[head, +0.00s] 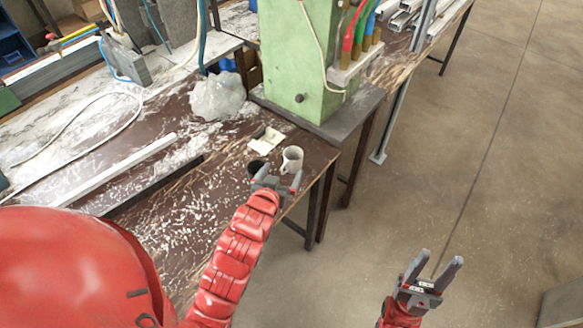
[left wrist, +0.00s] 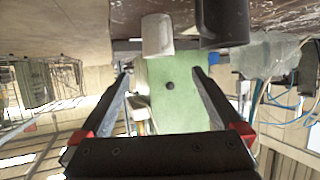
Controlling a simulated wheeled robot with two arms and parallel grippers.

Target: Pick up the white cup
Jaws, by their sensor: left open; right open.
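The white cup (head: 292,160) stands upright near the corner of the brown worktable. A black cup (head: 256,167) stands beside it on the left, partly hidden by my left gripper (head: 277,177). My left gripper is open and empty, in front of the two cups in the head view. The left wrist view shows the white cup (left wrist: 157,37) at the top, beyond the fingertips and not between them, with the black cup (left wrist: 222,23) to its right. My right gripper (head: 434,264) is open and empty over the floor, away from the table.
A pale paper or cloth (head: 267,140) lies behind the cups. A crumpled clear plastic bag (head: 217,97) sits further back left. A green machine column (head: 310,65) stands behind the cups. A metal profile (head: 125,168) lies on the table at left.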

